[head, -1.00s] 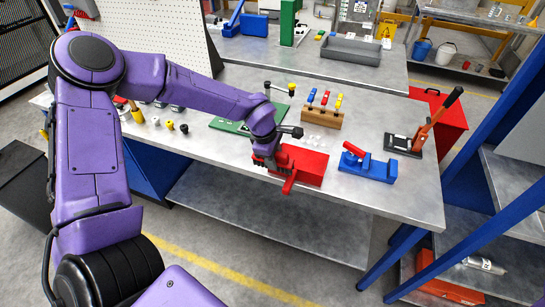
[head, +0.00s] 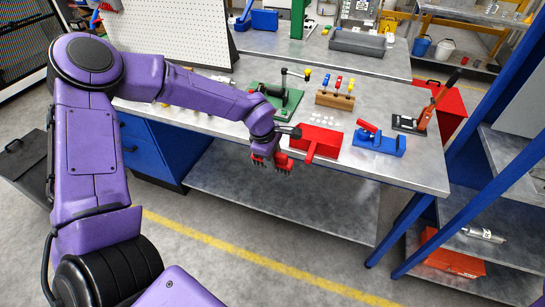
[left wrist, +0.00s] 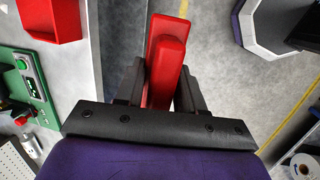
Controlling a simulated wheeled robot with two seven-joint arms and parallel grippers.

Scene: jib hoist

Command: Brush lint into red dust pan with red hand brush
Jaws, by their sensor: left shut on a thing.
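My left gripper (head: 274,152) is shut on the red hand brush (head: 282,161). The brush is off the front edge of the table, to the left of the dust pan, with dark bristles hanging down. In the left wrist view the brush (left wrist: 165,62) stands between the two dark fingers (left wrist: 160,90). The red dust pan (head: 322,138) lies on the table with its handle over the front edge; part of it shows in the left wrist view (left wrist: 55,20). Pale lint (head: 322,119) lies on the table just behind the pan. My right gripper is not in view.
A blue clamp-like tool (head: 380,144) stands right of the pan. A wooden rack of coloured-handled tools (head: 335,98) stands behind the lint, and a green fixture (head: 280,100) behind my left wrist. A blue-framed shelf (head: 455,160) is at the right.

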